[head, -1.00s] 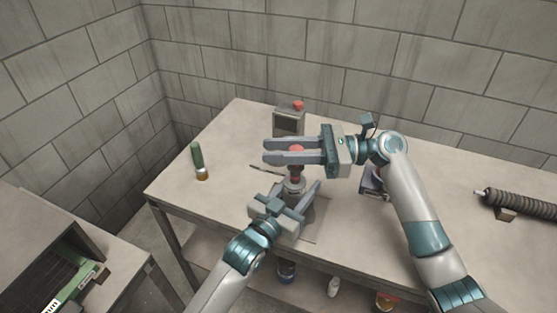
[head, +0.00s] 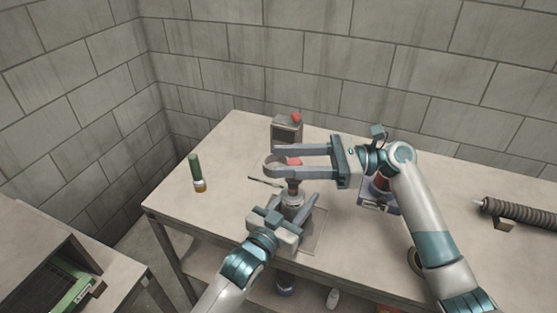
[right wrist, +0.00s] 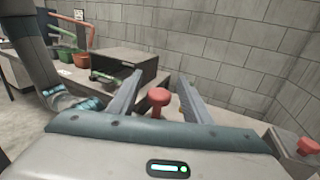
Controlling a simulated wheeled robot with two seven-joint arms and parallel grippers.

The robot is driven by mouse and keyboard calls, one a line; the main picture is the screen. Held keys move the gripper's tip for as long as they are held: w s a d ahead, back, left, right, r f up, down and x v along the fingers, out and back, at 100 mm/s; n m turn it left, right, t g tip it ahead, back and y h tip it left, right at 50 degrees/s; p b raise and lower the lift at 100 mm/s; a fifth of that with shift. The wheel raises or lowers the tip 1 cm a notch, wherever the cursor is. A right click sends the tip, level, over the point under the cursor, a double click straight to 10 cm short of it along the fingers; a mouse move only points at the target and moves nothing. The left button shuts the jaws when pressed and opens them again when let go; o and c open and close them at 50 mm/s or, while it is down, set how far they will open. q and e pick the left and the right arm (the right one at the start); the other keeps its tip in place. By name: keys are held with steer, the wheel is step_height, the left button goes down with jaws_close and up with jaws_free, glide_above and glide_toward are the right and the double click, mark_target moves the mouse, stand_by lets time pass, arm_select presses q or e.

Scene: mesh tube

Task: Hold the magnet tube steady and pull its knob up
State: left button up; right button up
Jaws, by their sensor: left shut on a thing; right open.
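The magnet tube (head: 292,200) stands upright near the front of the table, its lower part partly hidden by my left gripper. Its red knob (head: 294,162) is on top and also shows in the right wrist view (right wrist: 158,97). My left gripper (head: 295,203) is shut on the tube's body from the front. My right gripper (head: 272,161) is open and reaches in level from the right at about knob height. In the right wrist view its two fingers stand to either side of the knob, with visible gaps; no grip shows.
A grey box with a red button (head: 287,128) stands behind the tube. A device (head: 378,194) sits under my right arm, and a ridged dark hose (head: 520,211) lies at the right. A thin rod (head: 264,182) lies left of the tube.

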steer(key=d, duration=0.9)
steer(key=shift+w+d, duration=0.25)
steer(key=shift+w, duration=0.1)
arm_select(q)
steer(key=o, duration=1.3)
steer(key=shift+o, duration=0.2)
steer(key=shift+s+a, duration=0.1)
steer(key=v, duration=1.1)
steer(key=shift+s+a, duration=0.15)
steer(key=shift+s, duration=0.15)
